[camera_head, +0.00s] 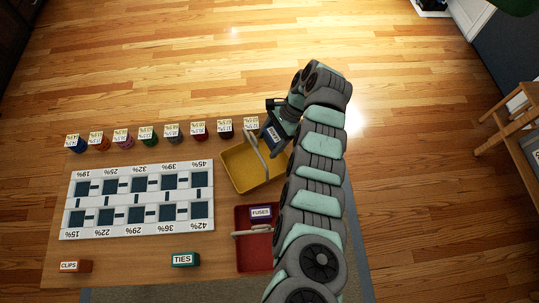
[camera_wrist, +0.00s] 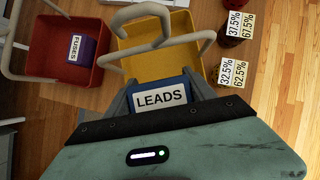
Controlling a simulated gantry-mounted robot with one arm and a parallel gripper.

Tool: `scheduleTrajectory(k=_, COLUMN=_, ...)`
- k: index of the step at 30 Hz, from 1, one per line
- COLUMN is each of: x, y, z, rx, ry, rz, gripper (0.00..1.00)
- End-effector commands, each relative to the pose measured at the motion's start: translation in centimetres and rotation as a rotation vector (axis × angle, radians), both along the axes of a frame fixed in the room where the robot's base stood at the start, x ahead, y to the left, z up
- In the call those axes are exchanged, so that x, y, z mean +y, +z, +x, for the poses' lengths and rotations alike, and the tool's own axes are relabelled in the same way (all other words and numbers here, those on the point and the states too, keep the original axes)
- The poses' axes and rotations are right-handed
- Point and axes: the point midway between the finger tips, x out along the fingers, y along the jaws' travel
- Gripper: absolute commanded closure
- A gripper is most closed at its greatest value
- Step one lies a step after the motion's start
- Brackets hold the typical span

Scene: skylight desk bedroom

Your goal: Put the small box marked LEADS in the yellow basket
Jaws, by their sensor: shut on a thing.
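The small blue box marked LEADS (camera_wrist: 161,96) is between the fingers of my gripper (camera_wrist: 158,90), which is shut on it. In the head view the box (camera_head: 273,134) shows with its white label at the right rim of the yellow basket (camera_head: 236,177). The basket also shows in the wrist view (camera_wrist: 190,62), just beyond the box, with its grey handle raised across its opening. The box appears to be held above the basket's edge; the exact height cannot be told. My arm hides the area right of the basket.
A red basket (camera_head: 254,255) with a purple FUSES box (camera_head: 261,213) stands beside the yellow one. Several labelled jars (camera_head: 172,133) line the back edge. A white slotted tray (camera_head: 140,227) lies at left. CLIPS (camera_head: 75,266) and TIES (camera_head: 185,259) boxes lie in front.

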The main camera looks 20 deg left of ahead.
Motion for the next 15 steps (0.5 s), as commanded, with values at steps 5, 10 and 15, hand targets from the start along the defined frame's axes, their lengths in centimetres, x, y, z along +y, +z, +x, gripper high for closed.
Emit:
scheduleTrajectory(k=5, x=0.1, y=-2.9, z=-0.1, rx=0.003, ry=0.001, rz=-0.001, gripper=0.78)
scheduleTrajectory(k=10, x=0.1, y=-5.4, z=0.0, rx=0.0, ry=0.002, rz=-0.002, gripper=0.78)
scheduleTrajectory(k=15, x=0.0, y=-6.4, z=0.1, rx=-0.003, ry=-0.001, rz=0.0, gripper=0.78)
